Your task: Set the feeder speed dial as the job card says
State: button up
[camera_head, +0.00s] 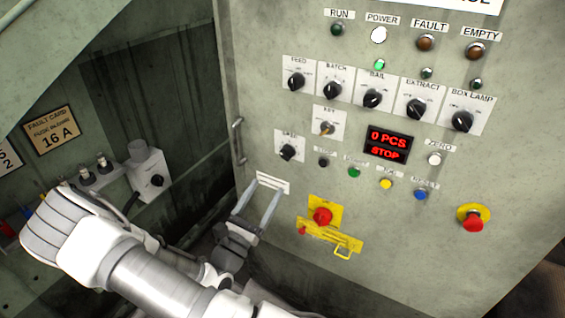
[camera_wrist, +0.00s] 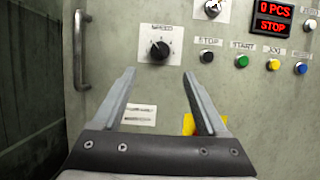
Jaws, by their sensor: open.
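The speed dial (camera_head: 287,152) is a black knob on a white plate at the lower left of the grey panel. In the wrist view the dial (camera_wrist: 160,50) sits under the label SPEED, its white pointer line aimed to the upper left. My gripper (camera_head: 262,190) is open and empty in front of the panel, below the dial. In the wrist view my gripper (camera_wrist: 158,72) has its two fingers spread, with the dial beyond and between their tips, apart from both. No job card can be made out; a fault card (camera_head: 51,130) reads 16 A.
The panel also bears a key switch (camera_head: 327,128), a row of selector knobs (camera_head: 372,98), a red display (camera_head: 387,145) reading 0 PCS and STOP, and push buttons. A red switch on yellow (camera_head: 322,215) and a door handle (camera_head: 238,140) are near my gripper.

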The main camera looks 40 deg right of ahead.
aim_at(284, 158)
jog(key=b+x, duration=0.1)
jog(key=x, duration=0.9)
jog(key=shift+d, duration=0.15)
grip_shut()
